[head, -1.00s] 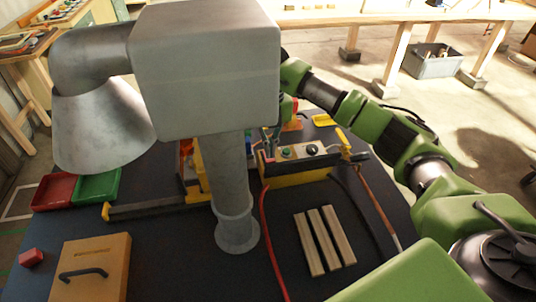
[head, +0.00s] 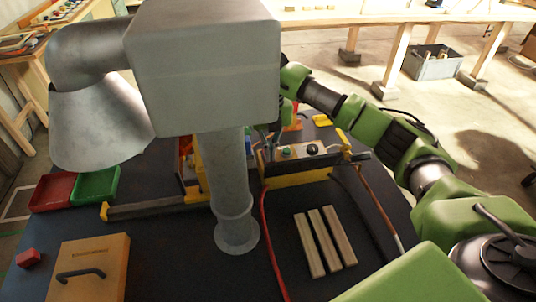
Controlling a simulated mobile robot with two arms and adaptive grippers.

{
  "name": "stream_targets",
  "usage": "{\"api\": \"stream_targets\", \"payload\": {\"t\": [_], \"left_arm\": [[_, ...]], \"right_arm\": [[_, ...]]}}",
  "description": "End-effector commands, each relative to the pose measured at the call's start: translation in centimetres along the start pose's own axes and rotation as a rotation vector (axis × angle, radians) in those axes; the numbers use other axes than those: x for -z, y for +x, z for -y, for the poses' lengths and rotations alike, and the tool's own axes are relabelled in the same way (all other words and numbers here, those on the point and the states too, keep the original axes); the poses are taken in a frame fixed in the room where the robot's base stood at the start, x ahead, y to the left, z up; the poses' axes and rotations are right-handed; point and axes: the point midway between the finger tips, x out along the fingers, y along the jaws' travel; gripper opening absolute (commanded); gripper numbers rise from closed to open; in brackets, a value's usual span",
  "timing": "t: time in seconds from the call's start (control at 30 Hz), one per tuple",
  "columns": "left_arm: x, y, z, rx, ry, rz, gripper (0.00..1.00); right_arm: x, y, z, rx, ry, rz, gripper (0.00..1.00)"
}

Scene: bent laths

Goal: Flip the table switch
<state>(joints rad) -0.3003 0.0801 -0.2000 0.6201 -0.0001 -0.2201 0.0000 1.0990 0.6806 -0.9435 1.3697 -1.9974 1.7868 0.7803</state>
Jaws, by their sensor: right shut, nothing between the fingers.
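A control box (head: 300,177) with a yellow and black front stands on the dark table, right of the grey lamp's post. Its grey top panel carries a green button (head: 287,153) and a black knob (head: 312,149). I cannot tell for certain which part is the table switch. My right gripper (head: 270,140) is shut and empty, at the left end of the panel. It points down and the lamp partly hides it. Whether it touches the panel is unclear. My left gripper is not in view.
A large grey lamp (head: 205,65) blocks the middle of the view. Three wooden laths (head: 325,242) lie at the front. A red cable (head: 267,240) runs beside them. Red (head: 52,192) and green (head: 96,186) trays and a wooden box (head: 90,270) are at left.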

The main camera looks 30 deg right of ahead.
Motion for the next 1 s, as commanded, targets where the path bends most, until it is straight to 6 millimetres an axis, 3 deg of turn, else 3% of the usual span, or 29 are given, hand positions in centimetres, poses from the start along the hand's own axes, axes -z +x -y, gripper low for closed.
{"api": "stream_targets", "payload": {"t": [0.37, 1.0], "left_arm": [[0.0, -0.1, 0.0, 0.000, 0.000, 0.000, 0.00], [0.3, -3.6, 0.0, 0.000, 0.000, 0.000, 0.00]], "right_arm": [[0.0, -0.1, 0.0, 0.001, 0.000, 0.000, 0.00], [0.0, -5.2, 0.0, 0.001, 0.001, 0.000, 0.00]]}}
